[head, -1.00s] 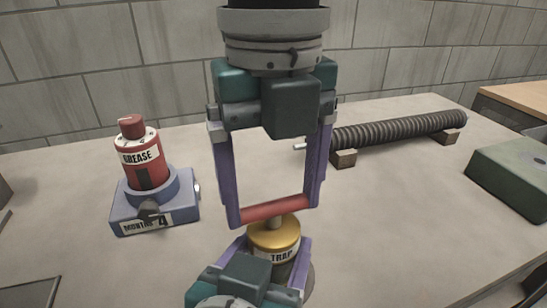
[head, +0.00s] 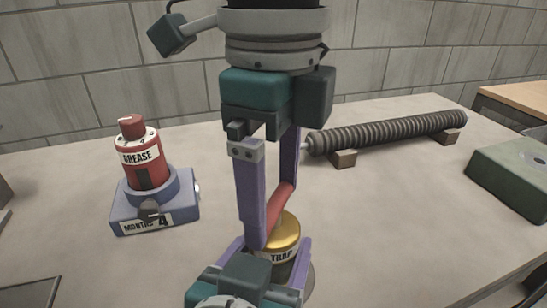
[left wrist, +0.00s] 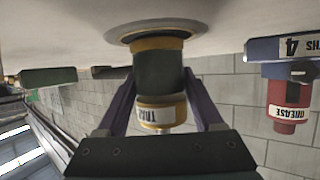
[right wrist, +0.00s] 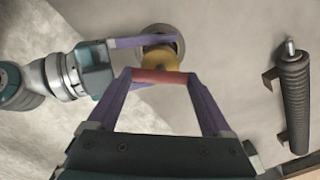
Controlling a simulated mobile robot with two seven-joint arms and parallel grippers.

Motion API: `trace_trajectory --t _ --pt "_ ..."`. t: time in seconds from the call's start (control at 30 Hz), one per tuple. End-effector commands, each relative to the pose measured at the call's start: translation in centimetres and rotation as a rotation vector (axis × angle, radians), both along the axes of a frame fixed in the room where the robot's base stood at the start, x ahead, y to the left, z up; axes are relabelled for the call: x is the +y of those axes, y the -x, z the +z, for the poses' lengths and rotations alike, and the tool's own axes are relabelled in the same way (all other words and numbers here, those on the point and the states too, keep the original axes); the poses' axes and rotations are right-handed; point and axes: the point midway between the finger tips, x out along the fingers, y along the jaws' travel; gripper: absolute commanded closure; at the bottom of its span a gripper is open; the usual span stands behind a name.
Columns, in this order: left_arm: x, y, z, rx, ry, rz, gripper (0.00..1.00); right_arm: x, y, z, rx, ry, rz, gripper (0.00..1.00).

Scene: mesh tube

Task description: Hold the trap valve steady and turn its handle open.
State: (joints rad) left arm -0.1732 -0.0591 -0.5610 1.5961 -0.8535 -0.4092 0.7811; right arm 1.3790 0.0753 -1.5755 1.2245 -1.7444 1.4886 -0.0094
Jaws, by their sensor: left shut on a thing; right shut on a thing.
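The trap valve has a gold top with a TRAP label (head: 284,238) in the head view. In the left wrist view its dark body (left wrist: 160,75) stands on a round base plate (left wrist: 155,30). My left gripper (head: 278,262) is shut on the valve body, with one finger on each side. The red bar handle (head: 280,204) sits above the gold top. My right gripper (head: 280,200) comes from above and is shut on the handle, a finger at each end. The right wrist view shows the handle (right wrist: 160,76) spanning between the fingertips.
A red GREASE canister (head: 140,155) stands on a blue base (head: 155,205) marked MONTHS 4 at left. A ribbed tube (head: 390,132) lies on wooden blocks at the back right. A green box (head: 515,172) is at right. A block wall closes the back.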

Motion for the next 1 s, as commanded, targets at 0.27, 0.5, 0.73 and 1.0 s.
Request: trace_trajectory --t 0.27,0.5,0.73,1.0 --pt "0.05 0.04 -0.10 0.003 -0.001 0.001 0.99 0.00 -0.07 0.08 -0.002 0.000 0.262 0.72" --pt "0.05 0.04 -0.10 0.003 -0.001 0.001 0.99 0.02 -0.04 0.07 -0.001 -0.001 0.469 0.72" --pt "0.05 0.04 -0.10 0.003 -0.001 0.001 0.99 -0.01 -0.06 0.07 -0.002 0.001 0.619 0.72" --pt "0.05 0.04 -0.11 0.003 -0.001 0.001 0.99 0.00 -0.08 0.08 -0.003 0.001 0.712 0.72"
